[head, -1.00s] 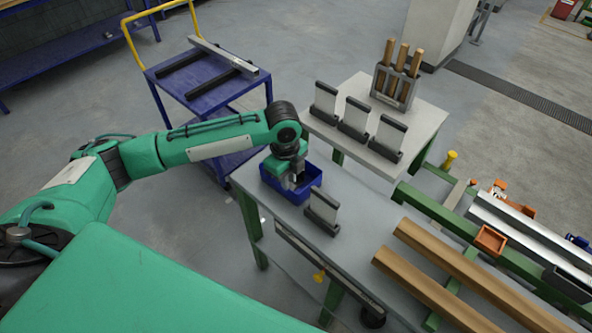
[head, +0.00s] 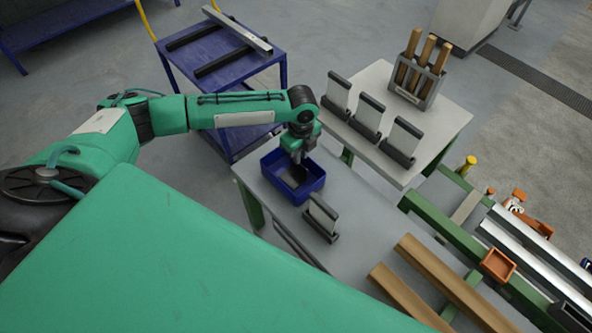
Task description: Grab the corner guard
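My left gripper (head: 297,157) points down over the blue open bin (head: 316,187) on the near grey table. Its fingers are small and partly hidden by the wrist, so I cannot tell whether they are open or shut. A dark piece (head: 294,178) shows inside the bin just below the fingers. It may be the corner guard, but it is too small to tell, and I cannot tell whether the fingers touch it. My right gripper is not in view.
A pale plate in a dark holder (head: 321,217) stands right beside the bin. Three similar holders and a rack of wooden-handled tools (head: 420,72) stand on the far table (head: 440,128). Brown bars (head: 440,272) and an orange tray (head: 498,264) lie at right. A blue cart (head: 225,95) stands behind my arm.

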